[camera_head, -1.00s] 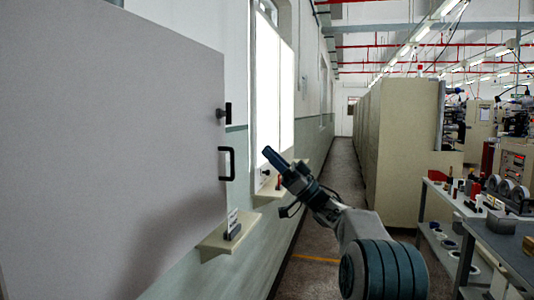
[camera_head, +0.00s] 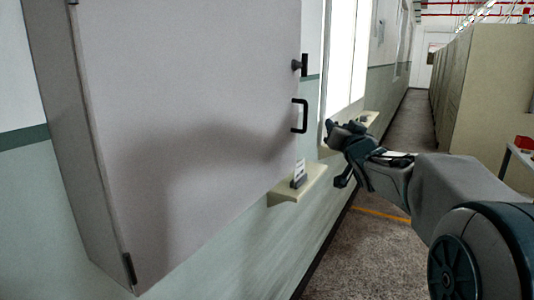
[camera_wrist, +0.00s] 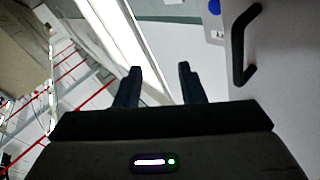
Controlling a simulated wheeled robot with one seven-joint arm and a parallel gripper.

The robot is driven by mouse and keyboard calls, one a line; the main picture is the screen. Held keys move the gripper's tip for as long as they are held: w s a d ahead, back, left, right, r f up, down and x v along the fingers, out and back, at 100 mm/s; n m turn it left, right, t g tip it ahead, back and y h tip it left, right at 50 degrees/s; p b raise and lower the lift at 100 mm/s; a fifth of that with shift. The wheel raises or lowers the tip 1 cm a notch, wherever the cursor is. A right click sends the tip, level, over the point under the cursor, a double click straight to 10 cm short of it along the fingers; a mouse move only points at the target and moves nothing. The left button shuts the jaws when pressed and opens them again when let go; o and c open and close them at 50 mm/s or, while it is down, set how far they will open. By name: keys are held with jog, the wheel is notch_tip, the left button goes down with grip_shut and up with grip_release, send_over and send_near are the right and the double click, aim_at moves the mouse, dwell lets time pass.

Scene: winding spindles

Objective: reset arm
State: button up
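My gripper (camera_wrist: 159,82) shows in the wrist view with its two dark fingers apart and nothing between them. In the head view my gripper (camera_head: 331,129) is in front of the wall, to the right of a grey cabinet door (camera_head: 190,120) and apart from it. The door has a black handle (camera_head: 301,116), which also shows at the upper right of the wrist view (camera_wrist: 239,45). The finger gap is hard to make out in the head view.
A small wall ledge (camera_head: 290,190) with a little labelled item (camera_head: 299,174) is below the handle. Another ledge (camera_head: 368,118) is farther along, near a bright window (camera_head: 341,50). Tall beige cabinets (camera_head: 485,80) line the right side. The aisle floor (camera_head: 360,250) is clear.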

jog(key=s+a+f+g+p, duration=0.1)
jog(key=s+f+g, duration=0.4)
jog(key=s+f, duration=0.3)
jog(key=s+a+f+n+g+h+p, duration=0.1)
jog(key=s+f+g, duration=0.5)
jog(key=s, duration=1)
jog(key=s+a+f+n+g+h+p, duration=0.1)
jog(key=s+f+g, duration=0.4)
jog(key=s+f, duration=0.5)
jog(key=s, duration=0.2)
jog(key=shift+s+a+f+g+p, duration=0.3)
jog(key=shift+s+a+p, duration=0.05)
jog(key=shift+s, duration=0.05)
